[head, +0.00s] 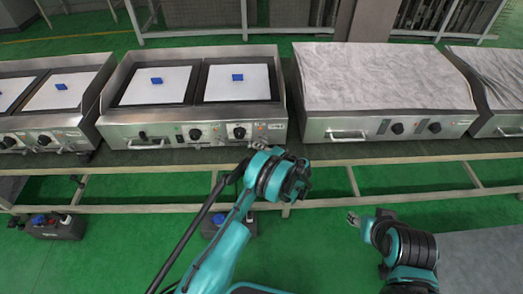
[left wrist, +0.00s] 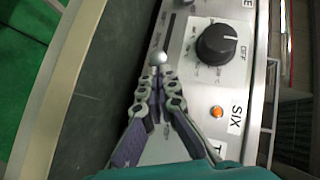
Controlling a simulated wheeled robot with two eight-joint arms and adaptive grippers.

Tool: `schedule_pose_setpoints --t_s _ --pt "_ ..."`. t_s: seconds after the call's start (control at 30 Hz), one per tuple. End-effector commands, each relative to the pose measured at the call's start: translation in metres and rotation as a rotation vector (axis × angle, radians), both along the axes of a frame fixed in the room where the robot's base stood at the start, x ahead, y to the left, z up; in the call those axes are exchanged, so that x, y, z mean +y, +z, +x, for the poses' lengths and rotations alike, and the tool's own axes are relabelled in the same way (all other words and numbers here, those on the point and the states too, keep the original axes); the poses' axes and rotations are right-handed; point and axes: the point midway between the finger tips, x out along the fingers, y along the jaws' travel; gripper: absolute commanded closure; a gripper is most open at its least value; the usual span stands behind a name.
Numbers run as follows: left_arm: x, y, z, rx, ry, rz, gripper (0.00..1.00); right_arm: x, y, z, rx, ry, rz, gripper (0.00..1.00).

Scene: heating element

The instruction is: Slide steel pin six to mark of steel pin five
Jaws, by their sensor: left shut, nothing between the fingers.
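In the left wrist view a round-headed steel pin (left wrist: 159,59) sticks out from the metal front panel, beside a label "SIX" (left wrist: 237,114); I take it for steel pin six. My left gripper (left wrist: 156,74) is shut, with its fingertips just below the pin head in the picture; whether they touch it I cannot tell. In the head view my left gripper (head: 259,147) is in front of the right end of the left cooker's panel. Steel pin five and its mark are too small to make out. My right gripper (head: 352,218) is low, away from the table, and its jaws are unclear.
A black knob (left wrist: 216,45) and an orange lamp (left wrist: 216,111) sit close to the pin. The steel cooker (head: 160,124) has two white plates with blue blocks. A cloth-covered cooker (head: 380,75) stands to its right. The table edge (head: 390,158) runs in front.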

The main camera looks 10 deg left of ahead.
Motion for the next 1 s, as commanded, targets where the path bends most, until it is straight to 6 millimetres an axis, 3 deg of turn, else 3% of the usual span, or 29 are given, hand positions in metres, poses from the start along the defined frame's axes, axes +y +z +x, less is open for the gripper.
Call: schedule_pose_setpoints --t_s 0.3,0.6,1.0 --pt "0.002 0.0 0.0 0.0 0.0 0.0 1.0 0.0 0.0 0.0 0.0 0.0 0.0 0.53" --pt "0.039 0.0 -0.011 -0.001 0.0 0.0 1.0 0.0 0.0 0.0 0.0 0.0 0.0 0.53" --pt "0.038 0.001 -0.011 0.0 -0.001 -0.001 1.0 0.0 0.0 0.0 0.0 0.0 0.0 0.53"
